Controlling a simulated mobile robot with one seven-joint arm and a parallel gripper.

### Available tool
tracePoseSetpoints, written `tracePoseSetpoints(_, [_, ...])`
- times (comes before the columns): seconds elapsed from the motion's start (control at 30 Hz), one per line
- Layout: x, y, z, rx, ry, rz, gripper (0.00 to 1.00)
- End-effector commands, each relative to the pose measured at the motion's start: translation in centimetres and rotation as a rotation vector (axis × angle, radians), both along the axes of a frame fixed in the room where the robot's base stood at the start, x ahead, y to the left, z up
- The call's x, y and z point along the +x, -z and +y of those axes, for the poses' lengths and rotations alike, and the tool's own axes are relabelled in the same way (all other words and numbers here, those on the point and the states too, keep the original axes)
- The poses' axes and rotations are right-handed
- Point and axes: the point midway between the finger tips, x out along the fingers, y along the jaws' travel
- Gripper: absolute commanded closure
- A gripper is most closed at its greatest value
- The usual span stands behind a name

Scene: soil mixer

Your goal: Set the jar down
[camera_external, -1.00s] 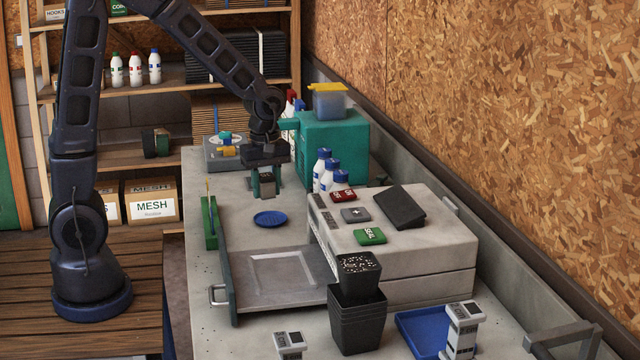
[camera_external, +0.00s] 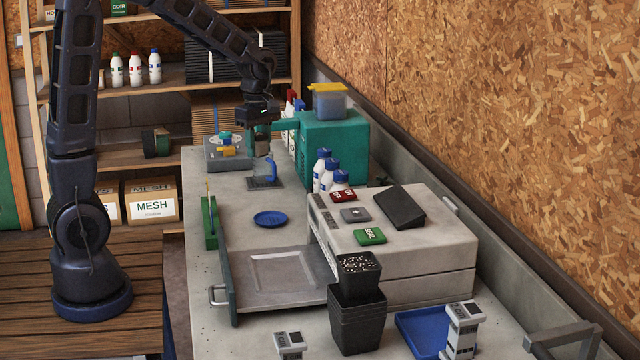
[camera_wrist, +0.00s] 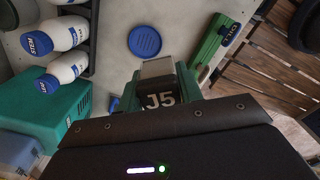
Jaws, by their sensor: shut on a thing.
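My gripper (camera_external: 262,142) points down in front of the green machine, at the far end of the counter. It is shut on what looks like the jar, a pale, see-through body with a blue handle (camera_external: 271,168) on its right, over a dark square plate (camera_external: 254,183). I cannot tell whether its base touches the plate. In the wrist view my gripper (camera_wrist: 160,78) has green fingers on both sides of a dark block marked J5, with a pale grey piece (camera_wrist: 157,67) beyond it; most of the jar is hidden there.
The green machine (camera_external: 335,145) and white bottles with blue caps (camera_external: 325,172) stand close on the right. A grey device (camera_external: 226,152) stands left behind the gripper. A blue dish (camera_external: 270,218) lies nearer, and a green holder (camera_external: 210,225) is at the left edge. Counter around the dish is clear.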

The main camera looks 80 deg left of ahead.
Motion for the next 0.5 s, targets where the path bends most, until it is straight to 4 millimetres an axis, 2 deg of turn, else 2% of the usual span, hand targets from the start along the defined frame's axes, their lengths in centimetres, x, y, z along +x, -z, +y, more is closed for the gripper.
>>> tracePoseSetpoints(0.03, [-0.4,0.0,2.2,-0.001,-0.076,0.001,0.87])
tracePoseSetpoints(0.2, [-2.2,0.0,8.9,-0.002,-0.332,0.002,0.87])
tracePoseSetpoints(0.5, [-7.3,0.0,19.7,0.002,-0.752,0.004,0.87])
